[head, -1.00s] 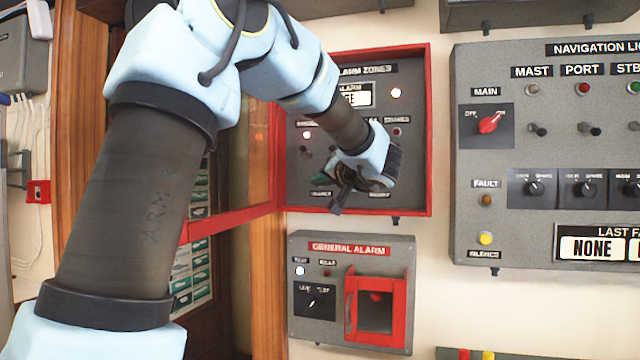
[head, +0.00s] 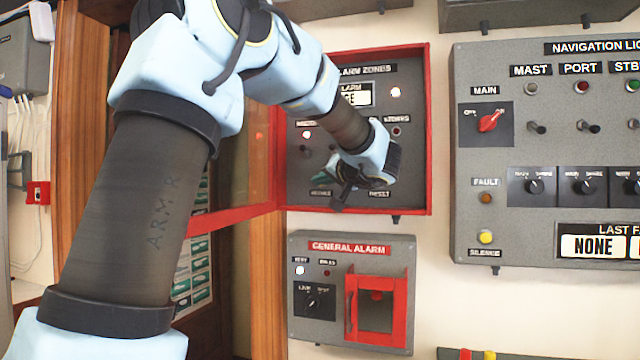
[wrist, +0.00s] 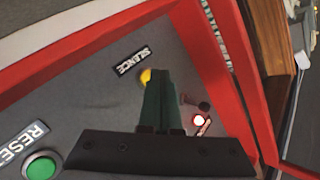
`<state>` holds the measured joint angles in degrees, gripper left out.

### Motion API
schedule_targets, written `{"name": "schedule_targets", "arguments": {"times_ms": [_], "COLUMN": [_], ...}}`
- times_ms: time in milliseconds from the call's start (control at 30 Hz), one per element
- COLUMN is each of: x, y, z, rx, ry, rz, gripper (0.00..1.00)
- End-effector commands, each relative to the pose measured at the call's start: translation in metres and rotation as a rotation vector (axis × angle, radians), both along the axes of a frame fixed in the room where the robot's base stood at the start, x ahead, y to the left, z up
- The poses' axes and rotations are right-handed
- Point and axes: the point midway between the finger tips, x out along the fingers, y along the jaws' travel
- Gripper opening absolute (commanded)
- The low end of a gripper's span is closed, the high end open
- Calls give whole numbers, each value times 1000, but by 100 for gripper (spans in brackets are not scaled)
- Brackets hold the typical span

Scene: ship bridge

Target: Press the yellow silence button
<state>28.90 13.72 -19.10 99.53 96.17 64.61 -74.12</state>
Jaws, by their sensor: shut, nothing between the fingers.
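The yellow silence button (wrist: 146,76) shows in the wrist view beside its SILENCE label (wrist: 134,61), inside the red-framed alarm zones box (head: 429,130). My gripper (wrist: 157,74) is shut and empty. Its fingertips overlap the button's lower right side in the wrist view and hide part of it. I cannot tell whether they touch it. In the head view my gripper (head: 339,200) is at the lower part of the alarm panel and hides the button there.
A green reset button (wrist: 40,166) is on the same panel. The box's red rim stands out around it, with its door open at the left. The navigation lights panel at right has another yellow button (head: 486,237) labelled SILENCE. The general alarm box (head: 330,247) is below.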

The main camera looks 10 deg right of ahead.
Motion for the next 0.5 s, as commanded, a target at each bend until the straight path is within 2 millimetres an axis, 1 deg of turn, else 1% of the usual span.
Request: {"name": "schedule_targets", "arguments": {"times_ms": [500], "x": [5], "y": [-2], "z": [-1], "rx": [0], "ry": [1], "rz": [1], "gripper": [0]}}
